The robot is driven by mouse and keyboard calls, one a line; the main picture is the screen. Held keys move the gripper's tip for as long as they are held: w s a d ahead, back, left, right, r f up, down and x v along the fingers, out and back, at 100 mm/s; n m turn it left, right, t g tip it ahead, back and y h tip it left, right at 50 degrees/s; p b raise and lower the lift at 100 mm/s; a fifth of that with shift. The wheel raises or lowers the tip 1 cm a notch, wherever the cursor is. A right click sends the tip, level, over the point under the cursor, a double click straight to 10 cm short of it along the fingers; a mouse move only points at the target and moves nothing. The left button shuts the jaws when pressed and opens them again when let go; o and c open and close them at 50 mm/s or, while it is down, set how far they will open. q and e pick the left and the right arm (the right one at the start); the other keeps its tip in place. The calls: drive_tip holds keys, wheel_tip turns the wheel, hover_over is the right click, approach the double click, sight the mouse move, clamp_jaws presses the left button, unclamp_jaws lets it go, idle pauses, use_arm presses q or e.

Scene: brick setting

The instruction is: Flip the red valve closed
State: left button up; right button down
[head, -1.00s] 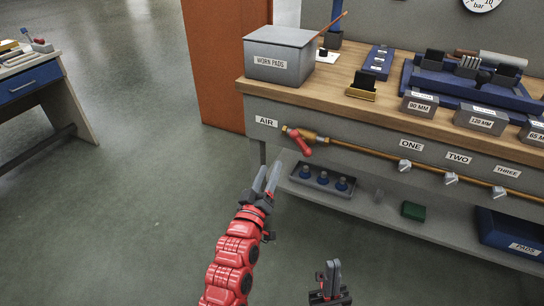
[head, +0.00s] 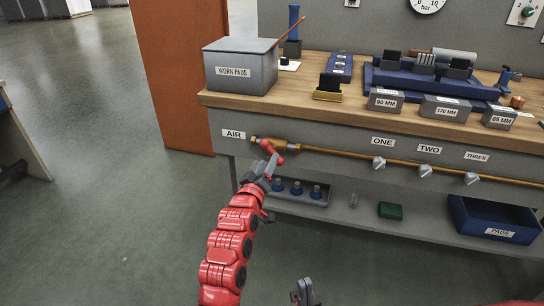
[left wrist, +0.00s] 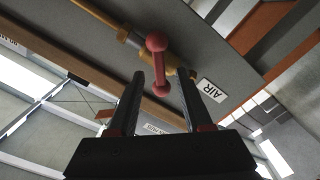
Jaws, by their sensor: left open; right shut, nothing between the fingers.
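The red valve (head: 267,146) sits at the left end of the brass pipe under the bench top, beside the AIR label. My left gripper (head: 271,164) is at the valve and hides part of its lever in the head view. In the left wrist view the red lever (left wrist: 158,66), with a round knob end, shows between the two open fingers of the left gripper (left wrist: 160,76) and slants across the pipe. I cannot tell whether a finger touches it. My right gripper (head: 304,290) is shut and empty at the bottom edge of the head view, well away from the valve.
The pipe (head: 335,152) runs right along the bench front past grey valves under the ONE, TWO and THREE labels. Below, a shelf holds a grey tray (head: 310,195) of blue-topped items, a green block (head: 390,211) and a blue PADS bin (head: 492,219). Open floor lies left.

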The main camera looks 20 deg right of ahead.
sight(271, 155)
use_arm(q)
drive_tip(key=b+x, duration=0.1)
drive_tip(key=x, duration=0.3)
drive_tip(key=shift+w+d, duration=0.15)
drive_tip(key=shift+w, duration=0.05)
drive_tip(key=shift+w+d+r, duration=0.1)
drive_tip(key=shift+w+d, duration=0.15)
drive_tip(key=shift+w, duration=0.2)
clamp_jaws()
